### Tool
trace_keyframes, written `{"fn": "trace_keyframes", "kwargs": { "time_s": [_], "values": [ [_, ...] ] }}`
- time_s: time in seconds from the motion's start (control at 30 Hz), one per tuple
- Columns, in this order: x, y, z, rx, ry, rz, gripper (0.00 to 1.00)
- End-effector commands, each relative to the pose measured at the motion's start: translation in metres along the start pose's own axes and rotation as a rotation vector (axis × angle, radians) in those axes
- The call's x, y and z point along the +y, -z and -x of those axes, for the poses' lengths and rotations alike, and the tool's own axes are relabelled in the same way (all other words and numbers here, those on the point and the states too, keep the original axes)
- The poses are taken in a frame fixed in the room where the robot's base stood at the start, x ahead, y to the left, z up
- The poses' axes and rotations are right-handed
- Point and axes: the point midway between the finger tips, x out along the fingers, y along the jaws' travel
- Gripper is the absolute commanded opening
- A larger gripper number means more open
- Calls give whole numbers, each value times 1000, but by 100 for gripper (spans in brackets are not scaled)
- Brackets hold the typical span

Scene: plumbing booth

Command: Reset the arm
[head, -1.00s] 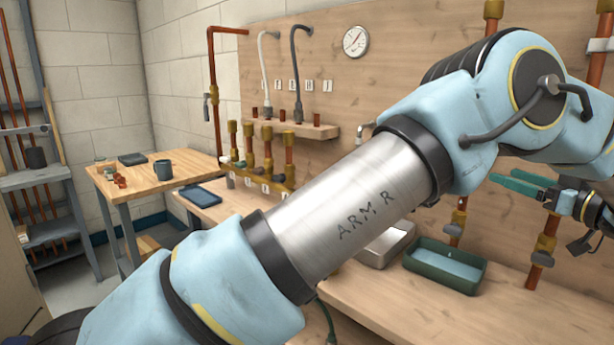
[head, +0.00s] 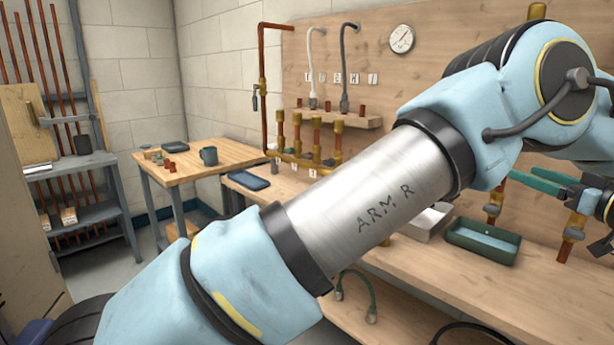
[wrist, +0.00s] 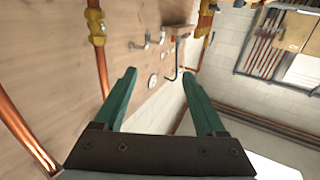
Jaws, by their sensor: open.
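My arm, blue with a bare metal section, crosses the head view from lower left to upper right. My gripper (head: 541,182) is at the right edge of the head view, above the workbench and in front of the wooden panel. Its green fingers also show in the wrist view (wrist: 163,100), spread apart with nothing between them. Past them, the wrist view shows the wooden panel, copper pipes and the white block wall, strongly tilted.
The workbench (head: 400,290) bears a green tray (head: 483,241) below my gripper. Copper pipes with brass valves (head: 316,135) stand along the wooden panel (head: 450,40).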

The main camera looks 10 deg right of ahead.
Motion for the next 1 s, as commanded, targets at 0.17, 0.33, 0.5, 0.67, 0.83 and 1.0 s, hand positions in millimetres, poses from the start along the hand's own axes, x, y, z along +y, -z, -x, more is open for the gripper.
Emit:
{"fn": "trace_keyframes", "kwargs": {
  "time_s": [0.17,0.33,0.5,0.67,0.83,1.0],
  "values": [
    [2,6,-15,6,-20,16,72],
    [5,13,-40,15,-64,40,72],
    [7,25,-76,25,-126,69,72],
    [5,40,-126,31,-216,95,72],
    [-14,54,-198,5,-349,99,72],
    [-83,47,-282,-130,-501,41,72]
  ]
}}
